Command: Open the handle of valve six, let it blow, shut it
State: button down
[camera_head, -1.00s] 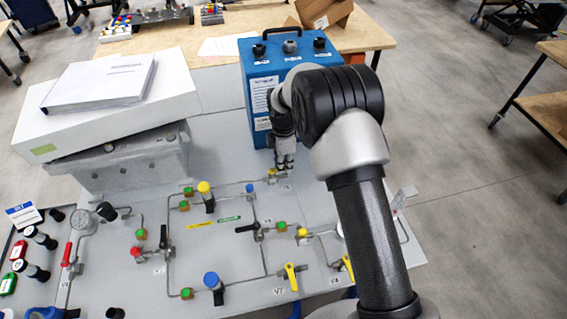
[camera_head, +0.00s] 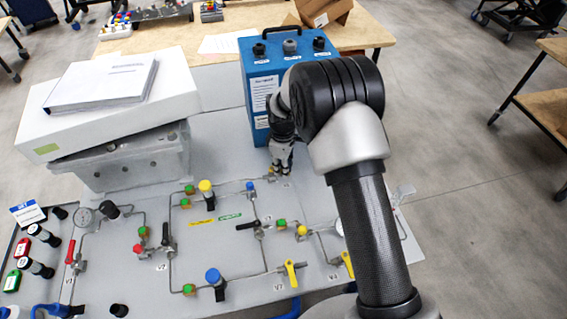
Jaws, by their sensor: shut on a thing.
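My gripper (camera_head: 280,170) points down at the back of the grey panel (camera_head: 330,215), in front of the blue box. Its fingers are shut on the yellow handle of a small valve (camera_head: 271,179) at the end of a pipe. Only small yellow bits of the handle show between and beside the fingers, so its angle cannot be told. I take this as valve six; the label beside it is too small to read.
The blue box (camera_head: 262,75) stands close behind my gripper. Yellow valve handles (camera_head: 291,272), a black handle (camera_head: 247,226) and a red handle (camera_head: 70,251) sit on the panel's pipes. A grey bin (camera_head: 130,160) with a white box and binder stands left.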

jog(key=m, duration=0.2)
jog(key=s+m, duration=0.1)
jog(key=a+m, duration=0.1)
jog(key=m, duration=0.1)
jog(key=shift+s+m+p, duration=0.3)
jog(key=shift+p, duration=0.05)
jog(key=m, duration=0.2)
jog(key=a+m, duration=0.1)
jog(key=s+m, duration=0.1)
jog(key=m, duration=0.1)
jog(key=shift+a+m, duration=0.3)
jog(key=c, duration=1.6)
grip_release()
notch_tip(320, 180, up, 12)
